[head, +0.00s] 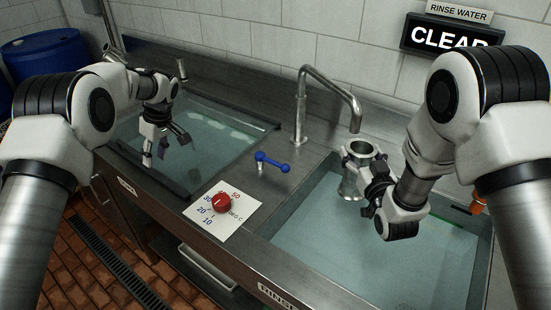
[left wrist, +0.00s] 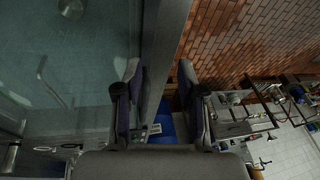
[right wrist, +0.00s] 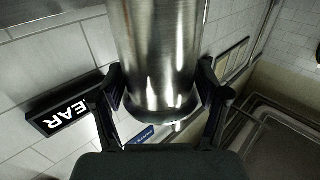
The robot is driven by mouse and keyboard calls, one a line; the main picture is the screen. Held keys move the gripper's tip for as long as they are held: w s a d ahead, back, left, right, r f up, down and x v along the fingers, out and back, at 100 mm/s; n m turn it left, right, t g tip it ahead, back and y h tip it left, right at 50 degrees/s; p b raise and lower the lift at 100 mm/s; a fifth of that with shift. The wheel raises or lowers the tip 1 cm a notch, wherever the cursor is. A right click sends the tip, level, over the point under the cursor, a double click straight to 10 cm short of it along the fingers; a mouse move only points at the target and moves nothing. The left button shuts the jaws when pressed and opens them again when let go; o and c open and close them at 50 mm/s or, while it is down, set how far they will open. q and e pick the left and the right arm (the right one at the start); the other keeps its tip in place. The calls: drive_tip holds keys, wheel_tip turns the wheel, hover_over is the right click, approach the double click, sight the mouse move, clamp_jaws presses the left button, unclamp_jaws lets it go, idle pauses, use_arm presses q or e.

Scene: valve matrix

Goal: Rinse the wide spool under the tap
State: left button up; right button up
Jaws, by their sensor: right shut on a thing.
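The wide spool (head: 353,176) is a shiny metal piece with a flanged open top, upright over the right basin, just below and beside the tap spout. My right gripper (head: 374,186) is shut on it from the right; the right wrist view shows the spool (right wrist: 160,60) between both fingers. The tap (head: 304,100) is a curved metal spout behind the basins; whether water runs from it I cannot tell. The blue lever (head: 272,162) lies on the deck between the basins. My left gripper (head: 165,146) is open and empty over the left basin; its fingers (left wrist: 160,100) show apart.
The right basin (head: 266,229) and left basin (head: 186,200) hold water. A red knob (head: 221,203) sits on a temperature dial plate between them. A sign (head: 450,36) reads "CLEAR" under "RINSE WATER". A blue barrel (head: 48,60) stands at the far left.

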use_arm(q)
drive_tip(key=w+d+r+t+h, duration=0.1)
drive_tip(key=d+r, duration=0.1)
drive_tip(key=d, duration=0.6)
drive_tip(key=w+d+r+t+h, duration=0.1)
drive_tip(key=w+d+r, duration=0.1)
drive_tip(key=d, duration=0.6)
drive_tip(key=m+h, duration=0.1)
drive_tip(key=h, duration=0.2)
approach(275, 162)
drive_tip(key=f, duration=0.5)
drive_tip(key=w+d+f, duration=0.1)
drive_tip(key=f, duration=0.2)
drive_tip(key=shift+d+f, duration=0.1)
clamp_jaws()
